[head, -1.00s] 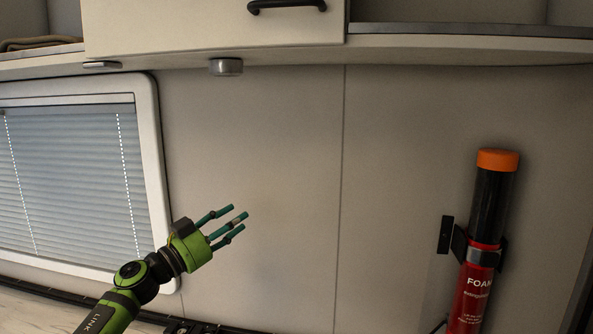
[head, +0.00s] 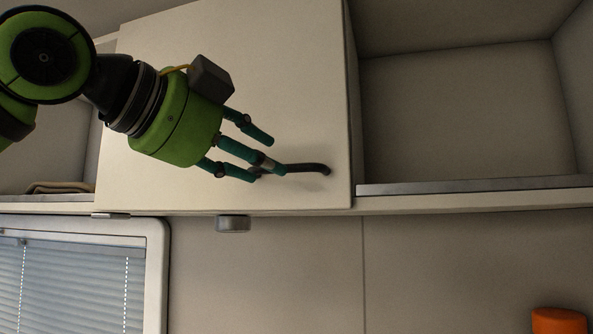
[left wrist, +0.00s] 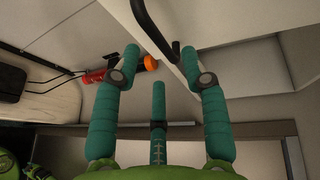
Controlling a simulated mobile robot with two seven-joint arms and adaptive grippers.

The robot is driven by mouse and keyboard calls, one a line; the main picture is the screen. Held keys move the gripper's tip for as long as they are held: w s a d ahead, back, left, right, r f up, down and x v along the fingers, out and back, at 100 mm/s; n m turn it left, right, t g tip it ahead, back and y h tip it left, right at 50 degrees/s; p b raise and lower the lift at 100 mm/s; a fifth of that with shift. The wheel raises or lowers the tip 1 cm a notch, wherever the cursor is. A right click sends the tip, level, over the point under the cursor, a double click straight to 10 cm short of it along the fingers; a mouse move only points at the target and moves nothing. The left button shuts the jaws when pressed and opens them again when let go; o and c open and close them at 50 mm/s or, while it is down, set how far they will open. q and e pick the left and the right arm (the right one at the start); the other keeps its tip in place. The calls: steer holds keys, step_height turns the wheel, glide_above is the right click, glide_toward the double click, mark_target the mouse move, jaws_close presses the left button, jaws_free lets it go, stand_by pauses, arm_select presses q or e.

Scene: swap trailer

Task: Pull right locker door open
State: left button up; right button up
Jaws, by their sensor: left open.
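The locker door (head: 300,80) is a pale, flat panel in the upper middle of the head view, and it looks closed. Its dark bar handle (head: 310,168) runs sideways near the lower edge. My left gripper (head: 258,158) is green with teal fingers, open, and in front of the door at the handle's left end. The fingers overlap that end; I cannot tell whether they touch it. In the left wrist view the handle (left wrist: 155,28) lies beyond the spread fingers, between their tips.
An open, empty shelf compartment (head: 460,110) is right of the door. A round grey fitting (head: 233,224) hangs under the locker. Below are a window with blinds (head: 65,290) and the orange top of an extinguisher (head: 559,321). The wall between them is clear.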

arm_select(q)
steer(key=p+x, duration=0.3)
steer(key=x, duration=0.2)
steer(key=shift+w+d, duration=0.1)
steer(key=shift+w, duration=0.05)
steer(key=shift+w+d+f, duration=0.1)
steer(key=shift+w+d, duration=0.15)
steer(key=shift+w, duration=0.05)
steer(key=shift+s+a, duration=0.15)
steer(key=shift+s, duration=0.05)
jaws_close()
